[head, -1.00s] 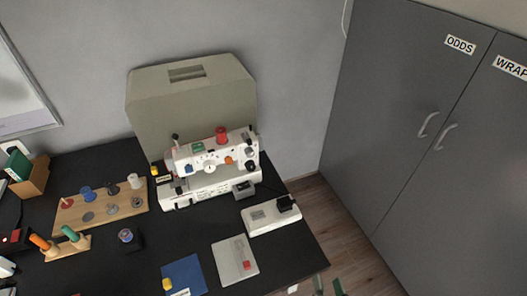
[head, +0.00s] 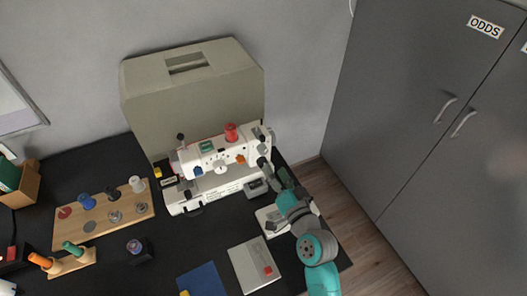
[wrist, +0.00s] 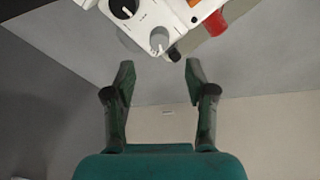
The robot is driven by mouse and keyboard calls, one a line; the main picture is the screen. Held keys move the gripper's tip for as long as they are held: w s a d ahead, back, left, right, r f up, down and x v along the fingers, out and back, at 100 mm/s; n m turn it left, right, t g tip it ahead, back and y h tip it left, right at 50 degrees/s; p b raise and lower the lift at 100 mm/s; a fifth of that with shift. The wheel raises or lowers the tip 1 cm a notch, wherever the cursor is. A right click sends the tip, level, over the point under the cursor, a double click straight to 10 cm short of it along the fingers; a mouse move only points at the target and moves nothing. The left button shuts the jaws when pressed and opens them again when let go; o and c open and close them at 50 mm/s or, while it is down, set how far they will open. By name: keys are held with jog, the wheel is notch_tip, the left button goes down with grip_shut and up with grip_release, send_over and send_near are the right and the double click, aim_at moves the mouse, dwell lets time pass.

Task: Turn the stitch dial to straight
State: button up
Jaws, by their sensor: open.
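The white sewing machine (head: 215,184) stands on the black table in front of its beige cover. Its front carries a white round dial (head: 221,164), an orange knob (head: 240,160) and a blue part (head: 198,171). In the wrist view, a black dial with a white pointer line (wrist: 123,7) and a grey knob (wrist: 158,38) show at the top edge. I cannot read which is the stitch dial. My gripper (wrist: 160,73) is open and empty, apart from these knobs in that view. In the head view my gripper (head: 270,172) is at the machine's right end and hides part of it.
The beige cover (head: 190,95) stands behind the machine, with a red spool (head: 231,132) on top of the machine. My arm partly covers the white pedal (head: 268,217). A wooden spool board (head: 100,235) lies left. Grey cabinets (head: 410,100) stand right.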

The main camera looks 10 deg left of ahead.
aim_at(264, 153)
jog(key=x, duration=0.8)
jog(key=shift+w, duration=0.15)
grip_shut()
